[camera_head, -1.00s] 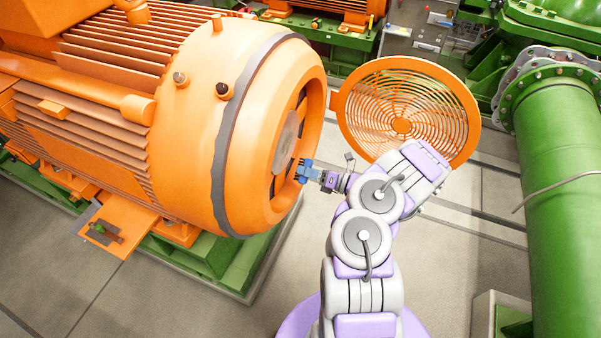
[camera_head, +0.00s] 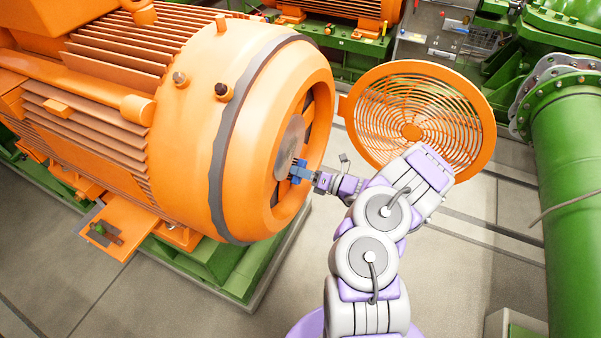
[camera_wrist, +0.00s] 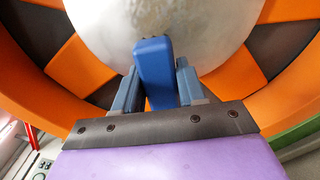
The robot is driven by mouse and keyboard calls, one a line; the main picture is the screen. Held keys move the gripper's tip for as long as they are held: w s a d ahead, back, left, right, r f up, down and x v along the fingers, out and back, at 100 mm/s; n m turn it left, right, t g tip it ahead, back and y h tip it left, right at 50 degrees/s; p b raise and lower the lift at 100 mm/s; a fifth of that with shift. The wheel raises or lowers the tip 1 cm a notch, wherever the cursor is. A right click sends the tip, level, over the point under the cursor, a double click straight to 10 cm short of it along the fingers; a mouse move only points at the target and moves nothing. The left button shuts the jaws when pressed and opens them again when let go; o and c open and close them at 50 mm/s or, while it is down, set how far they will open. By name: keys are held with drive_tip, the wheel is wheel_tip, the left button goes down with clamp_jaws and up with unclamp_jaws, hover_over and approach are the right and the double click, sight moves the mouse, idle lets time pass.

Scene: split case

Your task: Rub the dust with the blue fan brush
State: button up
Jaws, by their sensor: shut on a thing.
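My gripper (camera_head: 308,175) is at the open end of the big orange motor. It is shut on the blue fan brush (camera_wrist: 154,72), which sits between the two grey-blue fingers in the wrist view. The brush also shows in the head view (camera_head: 299,172), at the fan hub. The fan's round grey hub (camera_wrist: 206,30) is just beyond the brush tip, with orange and dark fan sections around it. The hub also shows in the head view (camera_head: 288,146). I cannot tell whether the brush touches the hub. I cannot make out the dust clearly.
The orange motor housing (camera_head: 190,130) fills the left side. Its round slotted cover (camera_head: 450,85) hangs open behind my arm. A thick green pipe (camera_head: 580,200) stands at the right. Grey floor (camera_head: 440,265) lies clear between motor and pipe.

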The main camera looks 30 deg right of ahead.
drive_tip(key=shift+a+r, duration=0.15)
drive_tip(key=shift+a, duration=1)
drive_tip(key=shift+w+d, duration=0.35)
drive_tip(key=shift+d, duration=0.3)
drive_tip(key=shift+w+a+b, duration=0.25)
drive_tip(key=shift+a+b, duration=0.1)
drive_tip(key=shift+a, duration=0.5)
drive_tip(key=shift+w+d, duration=0.45)
drive_tip(key=shift+d, duration=0.45)
drive_tip(key=shift+w+d, duration=0.4)
drive_tip(key=shift+d, duration=0.45)
drive_tip(key=shift+w, duration=0.15)
drive_tip(key=shift+a, duration=0.1)
